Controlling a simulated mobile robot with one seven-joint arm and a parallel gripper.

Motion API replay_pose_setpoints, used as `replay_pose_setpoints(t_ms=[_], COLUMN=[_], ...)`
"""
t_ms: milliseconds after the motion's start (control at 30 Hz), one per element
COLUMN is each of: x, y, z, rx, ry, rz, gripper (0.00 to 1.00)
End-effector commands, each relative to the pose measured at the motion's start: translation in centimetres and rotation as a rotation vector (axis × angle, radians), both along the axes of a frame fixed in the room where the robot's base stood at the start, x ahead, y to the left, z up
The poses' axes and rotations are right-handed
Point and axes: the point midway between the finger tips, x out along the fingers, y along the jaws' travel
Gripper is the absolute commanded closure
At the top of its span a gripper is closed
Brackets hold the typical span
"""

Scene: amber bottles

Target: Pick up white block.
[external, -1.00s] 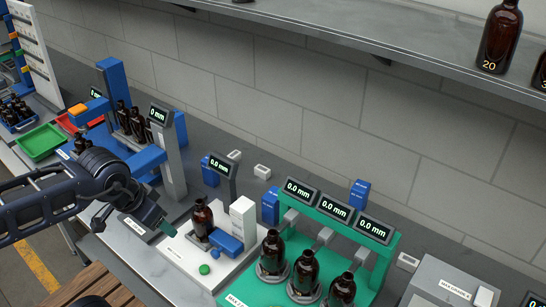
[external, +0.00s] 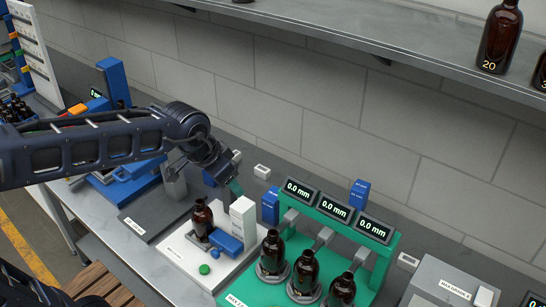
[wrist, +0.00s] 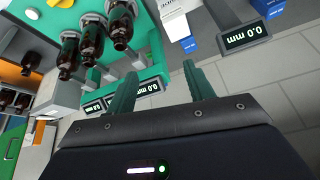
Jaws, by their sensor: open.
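A tall white block (external: 243,219) stands on the white station, right of an amber bottle (external: 202,217). What appears to be the same block (wrist: 177,22) shows at the top of the wrist view. Smaller white blocks lie farther back by the wall, one in the clear (external: 262,172) and one (external: 236,156) beside my wrist. My gripper (external: 236,188) is above and just behind the tall block, apart from it, with green fingers. In the wrist view my gripper (wrist: 160,70) is open, with nothing between the fingers.
A blue box (external: 270,206) stands right of the tall block, and a blue part (external: 227,243) lies in front of it. A green stand (external: 390,262) with several bottles and displays is to the right. A shelf (external: 400,55) with bottles runs above. The wall is behind.

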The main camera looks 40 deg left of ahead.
Motion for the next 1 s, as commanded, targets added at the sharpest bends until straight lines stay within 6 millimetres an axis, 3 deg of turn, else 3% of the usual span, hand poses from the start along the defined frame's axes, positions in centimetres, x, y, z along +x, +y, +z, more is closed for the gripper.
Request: replay_pose_setpoints(t_ms=[100,500,767,1000], x=[3.8,15.7,22.0,26.7], y=[-1.6,-7.4,-11.6,-17.1], z=[-0.2,-2.4,-5.1,-8.8], rx=[-0.002,-0.025,-0.035,-0.02], ry=[-0.006,-0.042,-0.048,-0.023], rz=[-0.046,-0.202,-0.324,-0.523], gripper=[0.47,0.47,0.47,0.47])
